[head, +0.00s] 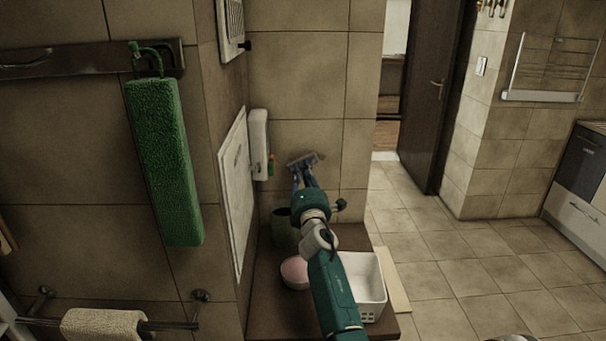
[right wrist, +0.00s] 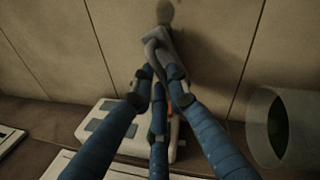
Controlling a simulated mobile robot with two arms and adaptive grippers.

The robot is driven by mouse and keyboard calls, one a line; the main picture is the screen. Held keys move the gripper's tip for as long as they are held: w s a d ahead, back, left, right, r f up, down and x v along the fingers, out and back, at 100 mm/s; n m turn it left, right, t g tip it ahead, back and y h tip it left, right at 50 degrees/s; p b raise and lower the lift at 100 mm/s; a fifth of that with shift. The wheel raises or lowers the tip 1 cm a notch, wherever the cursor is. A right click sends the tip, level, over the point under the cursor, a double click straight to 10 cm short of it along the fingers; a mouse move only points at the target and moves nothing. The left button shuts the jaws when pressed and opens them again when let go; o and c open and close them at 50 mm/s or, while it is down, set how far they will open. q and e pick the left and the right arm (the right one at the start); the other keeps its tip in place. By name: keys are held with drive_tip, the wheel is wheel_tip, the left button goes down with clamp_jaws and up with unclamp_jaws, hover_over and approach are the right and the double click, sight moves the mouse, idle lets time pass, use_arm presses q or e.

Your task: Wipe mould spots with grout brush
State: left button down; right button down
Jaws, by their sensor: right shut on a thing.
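My right gripper (head: 305,177) reaches forward from the bottom of the head view to the tiled back wall (head: 296,80). It is shut on the grey grout brush (head: 304,161), which is close to the wall. In the right wrist view the blue-wrapped fingers (right wrist: 158,88) close around the brush (right wrist: 166,52). Whether the bristles touch the wall cannot be told. A dark roundish patch (right wrist: 166,12) shows on the wall just beyond the brush; whether it is mould or shadow is unclear. My left gripper is not in view.
A dark counter (head: 264,318) below my right arm holds a pink-topped bowl (head: 295,271), a white basket (head: 373,288) and a green cup (head: 283,228). A white dispenser (head: 259,143) hangs in the corner.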

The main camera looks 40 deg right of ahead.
drive_tip(key=shift+w+d, duration=0.25)
drive_tip(key=shift+r, duration=0.1)
drive_tip(key=shift+s+d, duration=2.45)
drive_tip(key=shift+d, duration=0.55)
drive_tip(key=shift+w+a+b, duration=0.45)
drive_tip(key=shift+w+a, duration=0.8)
drive_tip(key=shift+a, duration=0.3)
drive_tip(key=shift+w+a+b, duration=0.45)
drive_tip(key=shift+w+a, duration=0.8)
drive_tip(key=shift+a, duration=0.25)
